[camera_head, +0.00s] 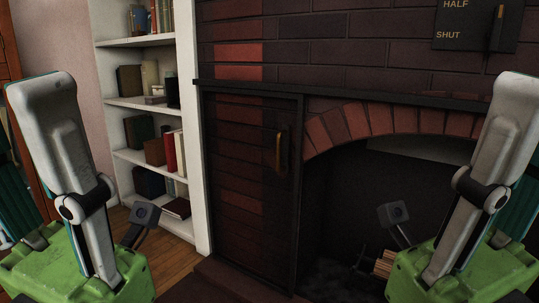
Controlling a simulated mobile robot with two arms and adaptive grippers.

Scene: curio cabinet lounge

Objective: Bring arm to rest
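Both of my arms show at the sides of the head view, with grey-white links raised beside my green body. My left arm (58,130) stands at the left and my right arm (490,140) at the right, in nearly mirrored poses. Neither gripper's fingers can be made out in this view, so I cannot see what they hold. Neither arm visibly touches the furniture.
A brick fireplace (350,135) with an arched dark opening stands ahead. Left of the opening is a brick-patterned door (235,190) with a brass handle (279,150). A white bookshelf (203,150) stands further left. A dark "HALF / SHUT" lever plate (463,22) hangs above. Wooden floor (165,245) shows.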

